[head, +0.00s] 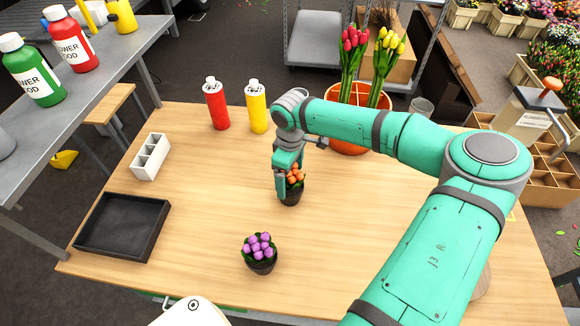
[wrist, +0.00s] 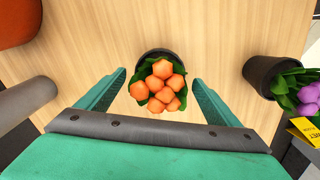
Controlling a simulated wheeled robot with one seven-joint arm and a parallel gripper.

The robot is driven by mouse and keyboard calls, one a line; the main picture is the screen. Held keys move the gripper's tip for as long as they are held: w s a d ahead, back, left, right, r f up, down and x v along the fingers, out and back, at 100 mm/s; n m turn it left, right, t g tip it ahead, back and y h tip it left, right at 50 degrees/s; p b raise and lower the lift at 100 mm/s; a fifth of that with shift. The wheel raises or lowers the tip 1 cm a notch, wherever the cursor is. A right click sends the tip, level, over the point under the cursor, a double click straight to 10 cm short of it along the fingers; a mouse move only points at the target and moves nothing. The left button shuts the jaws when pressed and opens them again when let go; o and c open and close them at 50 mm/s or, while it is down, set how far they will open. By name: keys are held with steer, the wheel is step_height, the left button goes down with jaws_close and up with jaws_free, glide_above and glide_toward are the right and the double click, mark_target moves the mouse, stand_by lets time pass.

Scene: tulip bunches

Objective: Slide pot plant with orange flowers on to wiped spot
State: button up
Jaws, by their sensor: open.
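The pot plant with orange flowers (head: 294,184) stands upright in a dark pot near the middle of the wooden table (head: 200,175). In the wrist view the orange flowers (wrist: 162,84) lie between the two teal fingers. My gripper (head: 283,188) is open around the plant, with a gap to each finger (wrist: 158,88). In the head view my gripper hides the plant's left side. No wiped spot can be made out on the bare wood.
A pot with purple flowers (head: 260,252) stands nearer the front. A black tray (head: 122,228) and a white divided box (head: 151,156) are at left. Red (head: 216,105) and yellow (head: 256,107) bottles and an orange tulip pot (head: 350,140) stand behind. The left-middle tabletop is clear.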

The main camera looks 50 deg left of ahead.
steer(key=shift+f, duration=2.2)
steer(key=shift+c, duration=0.6)
steer(key=c, duration=1.1)
steer(key=shift+d, duration=0.1)
steer(key=shift+c, duration=0.2)
